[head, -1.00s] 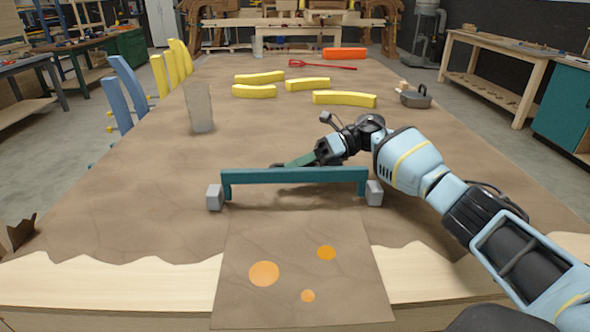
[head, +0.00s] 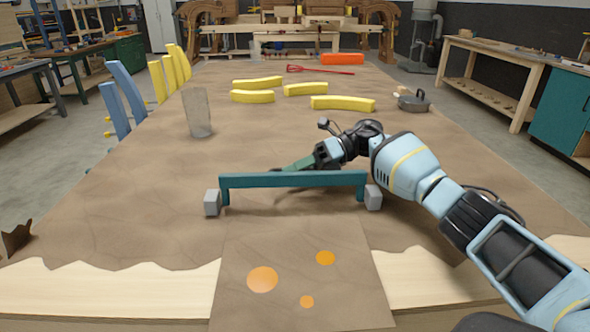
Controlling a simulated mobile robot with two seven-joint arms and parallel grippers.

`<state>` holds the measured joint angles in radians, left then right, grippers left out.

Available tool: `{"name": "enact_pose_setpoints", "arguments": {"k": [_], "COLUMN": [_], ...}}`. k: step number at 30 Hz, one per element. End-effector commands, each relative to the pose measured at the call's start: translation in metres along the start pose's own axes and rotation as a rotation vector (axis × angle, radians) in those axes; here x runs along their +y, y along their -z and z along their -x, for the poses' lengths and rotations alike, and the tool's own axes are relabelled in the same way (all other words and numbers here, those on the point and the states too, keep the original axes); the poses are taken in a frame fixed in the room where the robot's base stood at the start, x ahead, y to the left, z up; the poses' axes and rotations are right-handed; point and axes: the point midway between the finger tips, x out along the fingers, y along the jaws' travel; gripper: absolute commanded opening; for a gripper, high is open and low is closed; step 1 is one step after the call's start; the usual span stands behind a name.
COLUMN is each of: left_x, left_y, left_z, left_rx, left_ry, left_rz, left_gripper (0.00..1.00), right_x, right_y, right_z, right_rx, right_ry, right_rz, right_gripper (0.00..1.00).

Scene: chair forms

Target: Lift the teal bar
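The teal bar (head: 293,180) lies level across the near middle of the table, with a short leg at each end. Its left end is beside a grey block (head: 212,203) and its right end beside another grey block (head: 373,198). My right gripper (head: 290,168) comes in from the right and is low, just behind the bar's middle. A dark green part shows at its end, and the bar hides the lower fingertips. I cannot tell whether it is open or touches the bar. My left gripper is out of view.
Several yellow curved bars (head: 343,103), an orange block (head: 342,59) and a red tool (head: 320,70) lie farther back. A grey upright piece (head: 198,112) stands left. A dark pan (head: 413,103) is at right. A sheet with orange dots (head: 300,300) lies in front. The left-middle table is clear.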

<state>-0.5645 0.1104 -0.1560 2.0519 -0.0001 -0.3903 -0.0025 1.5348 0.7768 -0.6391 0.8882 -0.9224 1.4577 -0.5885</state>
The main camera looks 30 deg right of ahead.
Motion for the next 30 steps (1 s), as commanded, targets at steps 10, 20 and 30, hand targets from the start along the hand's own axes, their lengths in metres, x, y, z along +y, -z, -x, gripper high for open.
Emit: {"name": "enact_pose_setpoints", "arguments": {"k": [10, 20, 30], "left_x": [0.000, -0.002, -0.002], "left_y": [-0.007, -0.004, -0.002], "left_z": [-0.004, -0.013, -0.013], "left_rx": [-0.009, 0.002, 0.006], "left_ry": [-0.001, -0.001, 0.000], "left_rz": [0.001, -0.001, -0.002], "left_gripper": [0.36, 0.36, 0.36], "right_x": [-0.002, -0.001, 0.000], "right_y": [0.001, 0.000, 0.000], "right_z": [0.029, 0.073, 0.079], "right_rx": [-0.001, -0.001, 0.000], "right_ry": [0.003, 0.002, 0.000], "right_rz": [-0.001, 0.000, 0.001], "right_gripper": [0.34, 0.34, 0.34]}}
